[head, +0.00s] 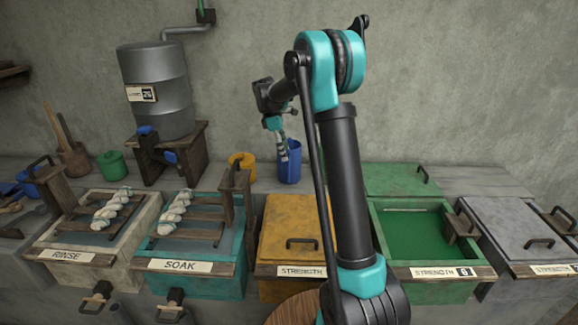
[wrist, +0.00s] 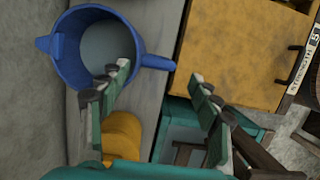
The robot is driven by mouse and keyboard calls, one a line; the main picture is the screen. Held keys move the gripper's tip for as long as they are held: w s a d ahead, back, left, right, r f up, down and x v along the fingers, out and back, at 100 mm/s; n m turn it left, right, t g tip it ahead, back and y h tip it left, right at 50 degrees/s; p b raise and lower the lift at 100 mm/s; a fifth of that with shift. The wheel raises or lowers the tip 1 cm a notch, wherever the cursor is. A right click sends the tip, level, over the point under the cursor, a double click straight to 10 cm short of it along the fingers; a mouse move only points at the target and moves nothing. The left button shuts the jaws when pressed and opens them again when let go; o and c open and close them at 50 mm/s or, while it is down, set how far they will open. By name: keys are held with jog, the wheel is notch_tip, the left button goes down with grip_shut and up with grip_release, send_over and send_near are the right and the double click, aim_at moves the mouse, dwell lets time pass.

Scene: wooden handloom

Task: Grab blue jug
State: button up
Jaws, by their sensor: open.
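In the wrist view I look down into the open jug (wrist: 68,58). Its spout points left and its handle (wrist: 155,63) points right. My gripper (head: 281,146) is at the jug's upper left side in the head view. In the wrist view my gripper (wrist: 160,75) is open, its two fingers apart. The left finger overlaps the jug's rim, and the handle shows between the fingertips. I cannot tell whether a finger touches the jug.
A yellow jug (head: 241,165) stands close left of the blue jug. The yellow vat (head: 290,222), the teal soak vat (head: 188,281) and a green vat (head: 440,291) line the front. A metal drum (head: 157,92) stands at the left. A wall rises behind.

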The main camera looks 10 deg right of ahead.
aim_at(288, 163)
jog(key=shift+x, duration=3.1)
jog(key=shift+c, duration=0.2)
grip_shut()
